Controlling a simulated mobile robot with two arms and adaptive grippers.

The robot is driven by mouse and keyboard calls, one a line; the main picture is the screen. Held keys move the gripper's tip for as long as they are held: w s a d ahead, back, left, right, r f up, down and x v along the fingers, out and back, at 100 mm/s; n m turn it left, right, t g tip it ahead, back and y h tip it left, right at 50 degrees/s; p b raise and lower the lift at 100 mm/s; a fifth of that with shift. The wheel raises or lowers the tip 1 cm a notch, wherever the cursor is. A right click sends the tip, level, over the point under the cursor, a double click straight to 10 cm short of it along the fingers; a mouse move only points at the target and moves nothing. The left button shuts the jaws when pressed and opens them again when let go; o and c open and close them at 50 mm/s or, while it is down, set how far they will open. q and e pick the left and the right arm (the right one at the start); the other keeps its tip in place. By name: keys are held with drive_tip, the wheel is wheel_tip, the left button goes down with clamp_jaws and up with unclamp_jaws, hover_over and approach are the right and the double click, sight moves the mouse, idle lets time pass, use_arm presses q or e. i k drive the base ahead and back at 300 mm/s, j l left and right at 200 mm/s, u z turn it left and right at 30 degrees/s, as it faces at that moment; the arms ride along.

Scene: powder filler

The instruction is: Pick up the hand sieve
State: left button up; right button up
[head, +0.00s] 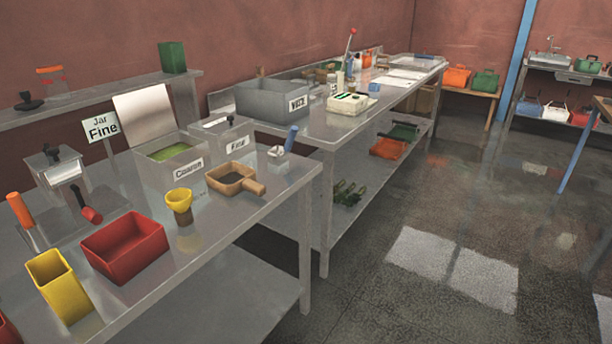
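The hand sieve (249,184) looks to be the square wooden frame with a dark inside and a short wooden handle. It lies on the near metal table (225,228), close to its right edge. The handle points right, toward that edge. Neither of my grippers shows in the head view, and nothing touches the sieve.
A bin labelled Coarse (172,178) with its lid up stands left of the sieve. A Fine bin (222,136) stands behind it. A yellow funnel (180,201), red box (124,247) and yellow box (59,285) are nearer. The floor (400,230) at right is open.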

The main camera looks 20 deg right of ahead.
sight(231, 178)
drive_tip(key=z, duration=0.2)
drive_tip(key=i+l+u, duration=0.1)
drive_tip(key=i+l, duration=0.25)
drive_tip(key=i, duration=0.15)
drive_tip(key=i+l+u, duration=0.1)
drive_tip(key=i+l, duration=0.25)
drive_tip(key=i, duration=0.2)
